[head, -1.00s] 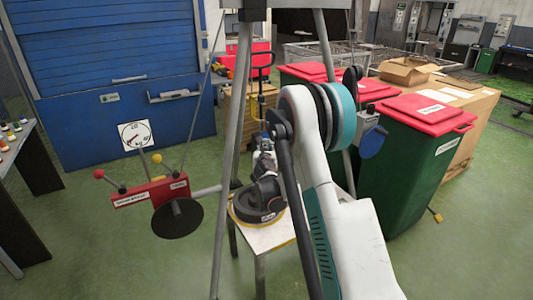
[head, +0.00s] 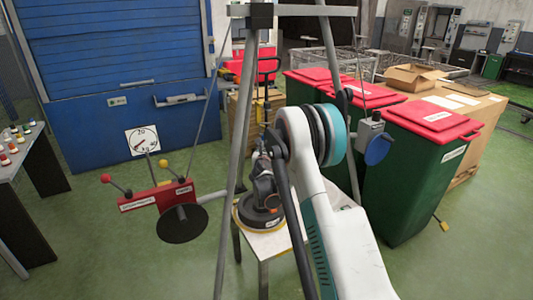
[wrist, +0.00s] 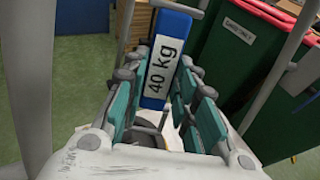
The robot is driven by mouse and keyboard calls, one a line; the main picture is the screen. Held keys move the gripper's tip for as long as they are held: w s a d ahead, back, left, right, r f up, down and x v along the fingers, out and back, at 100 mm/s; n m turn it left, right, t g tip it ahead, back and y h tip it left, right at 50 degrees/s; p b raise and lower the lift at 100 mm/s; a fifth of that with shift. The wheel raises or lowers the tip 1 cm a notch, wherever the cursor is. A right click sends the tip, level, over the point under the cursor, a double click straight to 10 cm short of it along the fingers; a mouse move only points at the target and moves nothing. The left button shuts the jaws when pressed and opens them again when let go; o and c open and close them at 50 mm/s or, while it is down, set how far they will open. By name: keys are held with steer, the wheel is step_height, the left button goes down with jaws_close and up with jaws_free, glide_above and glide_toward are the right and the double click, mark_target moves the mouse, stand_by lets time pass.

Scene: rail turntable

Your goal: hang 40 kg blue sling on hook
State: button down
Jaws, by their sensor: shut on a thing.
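The blue sling (wrist: 153,98) shows in the wrist view as a blue strap with a white "40 kg" label. It stands between the two green-padded fingers of my gripper (wrist: 163,105), which are shut on it. In the head view my gripper (head: 265,178) is a dark shape partly behind my own arm, just above a round black weight (head: 260,215) on a white stool. The sling cannot be made out there. I cannot pick out the hook in either view; my arm and the tripod leg hide part of that area.
A grey tripod frame (head: 232,160) stands around the stool (head: 268,242), its legs close to my arm. A winch with a blue disc (head: 378,149) hangs on its right leg. Red-lidded green bins (head: 412,165) stand right. A red bar (head: 155,196) and a dial (head: 142,141) are left.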

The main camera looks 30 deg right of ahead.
steer(key=shift+w, duration=1.4)
steer(key=shift+w+a+f+b, duration=0.1)
steer(key=shift+w+f+b, duration=0.45)
steer(key=shift+w+f, duration=0.15)
steer(key=c, duration=1.2)
jaws_free()
